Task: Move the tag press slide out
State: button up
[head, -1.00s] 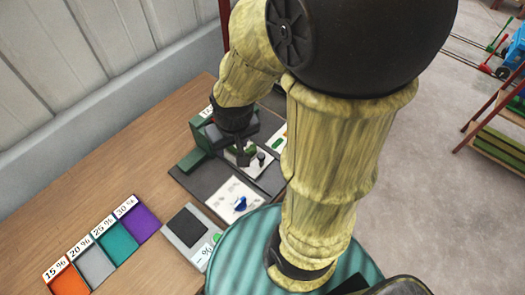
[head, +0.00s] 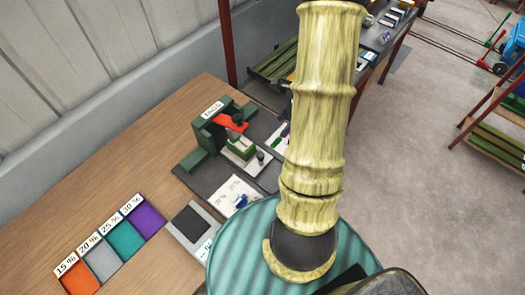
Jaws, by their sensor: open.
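The tag press (head: 205,133) stands on the wooden table, a dark green frame with a TAGS label on top and an orange-red lever (head: 230,122). A small dark knob (head: 261,155) stands at the slide's right end. I cannot tell exactly how far the slide sits under the press. My gripper is out of view; my arm rises past the top edge of the picture.
A white card with a blue piece (head: 238,196) and a grey device with a dark pad (head: 190,226) lie in front of the press. A percent-labelled tray (head: 101,256) with coloured compartments is at lower left. My arm hides the table's right side. A wall runs behind.

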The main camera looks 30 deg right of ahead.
aim_at(261, 155)
jog(key=x, duration=1.7)
jog(key=shift+f+b, duration=0.25)
jog(key=shift+b, duration=0.15)
jog(key=shift+s, duration=0.1)
grip_shut()
